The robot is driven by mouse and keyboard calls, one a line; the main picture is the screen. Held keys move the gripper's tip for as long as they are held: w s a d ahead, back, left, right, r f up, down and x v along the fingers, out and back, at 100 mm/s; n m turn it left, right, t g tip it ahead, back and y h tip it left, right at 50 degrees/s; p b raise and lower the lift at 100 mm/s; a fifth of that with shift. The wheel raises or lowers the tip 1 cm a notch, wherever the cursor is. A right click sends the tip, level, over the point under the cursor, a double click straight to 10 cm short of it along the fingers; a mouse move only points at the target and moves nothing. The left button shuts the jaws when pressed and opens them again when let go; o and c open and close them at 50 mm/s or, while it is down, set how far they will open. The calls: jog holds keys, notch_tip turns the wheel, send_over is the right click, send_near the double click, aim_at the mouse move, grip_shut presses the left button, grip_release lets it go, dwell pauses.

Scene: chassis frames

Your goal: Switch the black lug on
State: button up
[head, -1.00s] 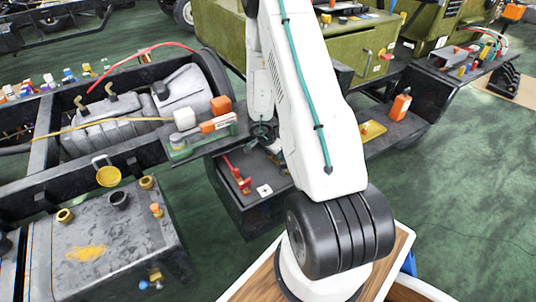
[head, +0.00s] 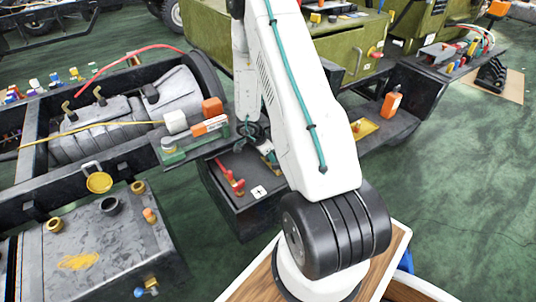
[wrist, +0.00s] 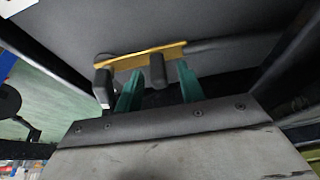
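In the wrist view, a dark lug (wrist: 157,70) stands at the middle of a thin yellow strip (wrist: 130,59). A second dark lug (wrist: 103,88) hangs near the strip's left end. Which of the two is the task's black lug I cannot tell. My gripper (wrist: 158,80) has its two teal fingers apart, with the middle lug between them in the picture. I see gaps beside that lug, and contact is not clear. The second lug is just left of the left finger. In the head view my arm hides most of the gripper and these lugs.
A dark box (head: 240,203) with red levers (head: 230,178) and a white label (head: 259,192) is left of my arm. Green floor (head: 460,190) is open at the right.

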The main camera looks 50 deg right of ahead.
jog(key=shift+r, duration=0.1)
jog(key=v, duration=0.7)
jog(key=shift+r, duration=0.3)
jog(key=shift+a, duration=0.1)
